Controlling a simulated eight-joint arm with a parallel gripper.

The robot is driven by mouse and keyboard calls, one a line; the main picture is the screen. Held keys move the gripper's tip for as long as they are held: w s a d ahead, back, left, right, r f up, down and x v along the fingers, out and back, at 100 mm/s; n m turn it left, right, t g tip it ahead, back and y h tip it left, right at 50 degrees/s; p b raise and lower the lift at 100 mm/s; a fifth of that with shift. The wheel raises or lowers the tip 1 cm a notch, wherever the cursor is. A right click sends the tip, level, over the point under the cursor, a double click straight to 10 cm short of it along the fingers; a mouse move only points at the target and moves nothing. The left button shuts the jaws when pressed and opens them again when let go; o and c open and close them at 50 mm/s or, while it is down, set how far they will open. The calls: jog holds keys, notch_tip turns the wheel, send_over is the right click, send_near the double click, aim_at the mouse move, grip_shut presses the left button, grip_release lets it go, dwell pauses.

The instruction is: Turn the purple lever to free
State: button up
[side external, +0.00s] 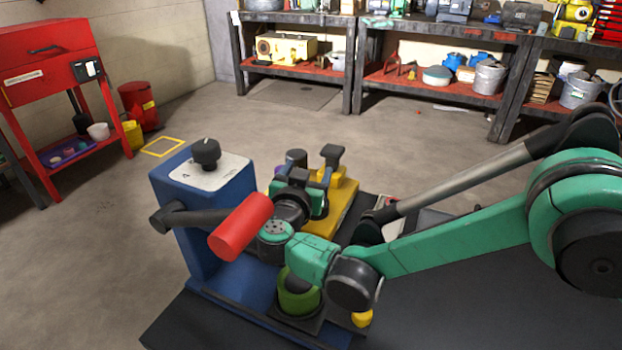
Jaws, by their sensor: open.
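A blue machine housing (200,225) stands upright at the center left, with a white top plate and a black knob (206,152) on it. A black arm with a thick red handle (241,227) reaches out from its side. No purple lever shows clearly; only a small purple patch (278,169) shows beside a dark grey cylinder, behind my gripper. My gripper (312,176) is open, behind the red handle and close to the yellow unit (343,192). My wrist and the nearby parts overlap, so I cannot tell whether my gripper touches anything.
A green round part (299,294) sits on a dark base below my wrist. A small yellow part (361,318) is to its right. A red cabinet (48,60) stands at the left and loaded shelves (440,88) at the back. The floor between is open.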

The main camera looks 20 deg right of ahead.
jog(key=d+n+g+y, duration=0.1)
jog(key=s+d+f+n+g+y, duration=0.1)
jog(key=n, duration=0.1)
jog(key=d+f+n+g+y, duration=0.1)
jog(key=n+y, duration=0.1)
jog(key=shift+s+d+g, duration=0.15)
jog(key=shift+s+g, duration=0.1)
jog(key=shift+g, duration=0.05)
jog(key=a+n+g+y, duration=0.1)
jog(key=n+y, duration=0.1)
jog(key=y, duration=0.1)
jog(key=s+n+g+y, duration=0.1)
jog(key=n+y, duration=0.2)
jog(key=s+a+n+g+y, duration=0.1)
jog(key=n+y, duration=0.1)
jog(key=y, duration=0.1)
jog(key=shift+s+a+f+n, duration=0.2)
jog(key=shift+a+n, duration=0.15)
jog(key=shift+n, duration=0.05)
jog(key=w+r+n+y, duration=0.1)
jog(key=w+a+y, duration=0.1)
jog(key=y, duration=0.1)
jog(key=shift+r+n, duration=0.4)
jog(key=w+d+n+y, duration=0.1)
jog(key=w+d+r+n+t+y, duration=0.1)
jog(key=w+y, duration=0.1)
jog(key=shift+w+d, duration=0.15)
jog(key=shift+w, duration=0.1)
jog(key=shift+t, duration=0.3)
jog(key=shift+x, duration=2.7)
